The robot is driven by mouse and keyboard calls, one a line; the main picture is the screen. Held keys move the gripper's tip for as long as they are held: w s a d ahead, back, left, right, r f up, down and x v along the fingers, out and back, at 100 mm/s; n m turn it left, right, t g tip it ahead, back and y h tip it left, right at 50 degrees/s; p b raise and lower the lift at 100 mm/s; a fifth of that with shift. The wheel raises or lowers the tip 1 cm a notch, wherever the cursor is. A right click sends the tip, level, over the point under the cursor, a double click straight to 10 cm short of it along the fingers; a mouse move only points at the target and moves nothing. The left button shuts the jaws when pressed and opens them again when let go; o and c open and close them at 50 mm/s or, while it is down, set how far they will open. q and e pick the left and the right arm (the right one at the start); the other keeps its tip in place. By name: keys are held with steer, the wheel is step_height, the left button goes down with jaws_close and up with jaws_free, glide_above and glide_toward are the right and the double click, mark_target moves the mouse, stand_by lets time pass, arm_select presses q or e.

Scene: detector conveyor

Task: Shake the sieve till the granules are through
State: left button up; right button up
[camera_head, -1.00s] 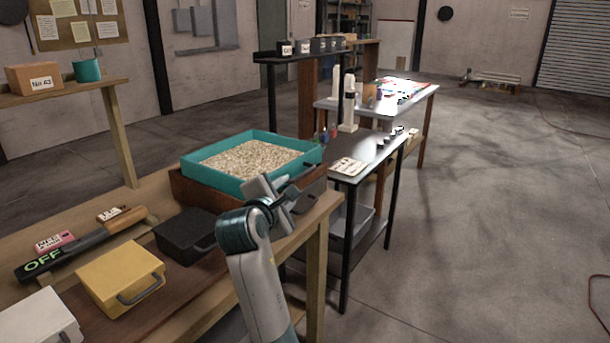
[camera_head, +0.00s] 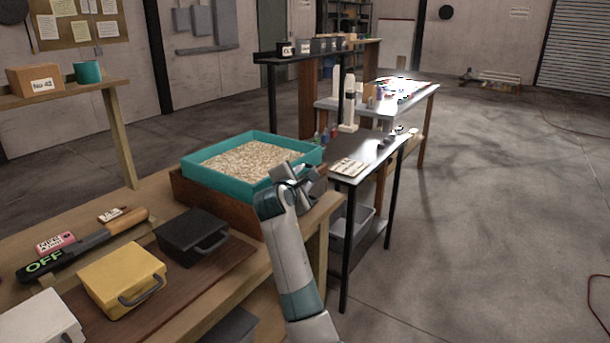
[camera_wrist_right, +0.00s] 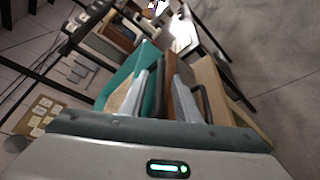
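The sieve is a teal square frame (camera_head: 235,190) filled with pale granules (camera_head: 250,160). It sits level on a brown wooden box (camera_head: 215,200) at the bench's far right end. My right gripper (camera_head: 300,178) is at the sieve's near right corner. In the right wrist view its fingers (camera_wrist_right: 163,95) are apart, with a dark bar-like part between them; I cannot tell whether they touch it. My left gripper is not in view.
On the bench are a black case (camera_head: 190,238), a yellow case (camera_head: 118,278), a white case (camera_head: 38,322) and a dark bar marked OFF (camera_head: 75,255). A dark side table (camera_head: 370,155) with small items stands to the right.

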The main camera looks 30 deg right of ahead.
steer(key=shift+x, duration=1.15)
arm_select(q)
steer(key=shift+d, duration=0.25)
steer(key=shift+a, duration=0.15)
arm_select(e)
steer(key=shift+c, duration=0.2)
jaws_close()
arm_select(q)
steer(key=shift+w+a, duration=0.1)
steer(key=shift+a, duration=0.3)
